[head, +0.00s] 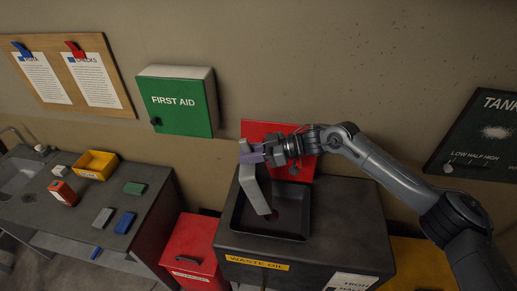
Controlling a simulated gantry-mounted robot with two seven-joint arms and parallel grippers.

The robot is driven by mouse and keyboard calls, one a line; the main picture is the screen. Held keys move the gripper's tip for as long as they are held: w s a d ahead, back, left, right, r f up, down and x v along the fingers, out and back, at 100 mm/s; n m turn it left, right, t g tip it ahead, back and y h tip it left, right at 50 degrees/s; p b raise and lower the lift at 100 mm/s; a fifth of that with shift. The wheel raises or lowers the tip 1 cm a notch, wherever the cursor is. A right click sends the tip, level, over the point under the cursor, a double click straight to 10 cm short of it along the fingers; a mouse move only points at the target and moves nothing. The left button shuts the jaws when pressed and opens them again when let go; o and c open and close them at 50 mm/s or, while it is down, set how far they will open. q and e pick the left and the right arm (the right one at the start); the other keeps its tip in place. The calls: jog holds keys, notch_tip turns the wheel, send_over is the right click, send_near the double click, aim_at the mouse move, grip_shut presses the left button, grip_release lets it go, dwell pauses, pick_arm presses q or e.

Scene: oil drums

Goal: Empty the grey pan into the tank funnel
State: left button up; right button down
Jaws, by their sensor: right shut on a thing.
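My right gripper (255,153) is shut on the upper end of the grey pan (256,190). The pan is tipped steeply on edge, with its lower end over the square black funnel (291,216) on top of the dark waste oil tank (235,240). I cannot tell whether the pan touches the funnel. The pan's inside is turned away or too small to make out, and no stream of oil can be clearly seen. A dark reddish patch shows inside the funnel. My left gripper is not in view.
A red box (283,134) is on the wall behind the gripper, beside a green first aid cabinet (178,105). A red bin (190,250) stands left of the tank. The left bench (60,225) holds a yellow bin (96,164) and several small items.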

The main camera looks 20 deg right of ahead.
dwell(0.3)
jog(key=w+a+f+g+h+p, duration=0.1)
jog(key=w+a+f+h+p, duration=0.1)
jog(key=a, duration=0.4)
jog(key=shift+f+h, duration=0.35)
jog(key=shift+h, duration=0.55)
jog(key=shift+w+a+f, duration=0.1)
jog(key=shift+a, duration=0.1)
jog(key=w+a+f+g+h+b, duration=0.1)
jog(key=a+f+h+b, duration=0.1)
jog(key=a+f+h, duration=0.1)
jog(key=shift+w+a+f+g+h+b, duration=0.3)
jog(key=shift+a+f+h+b, duration=0.1)
jog(key=shift+a+f, duration=0.3)
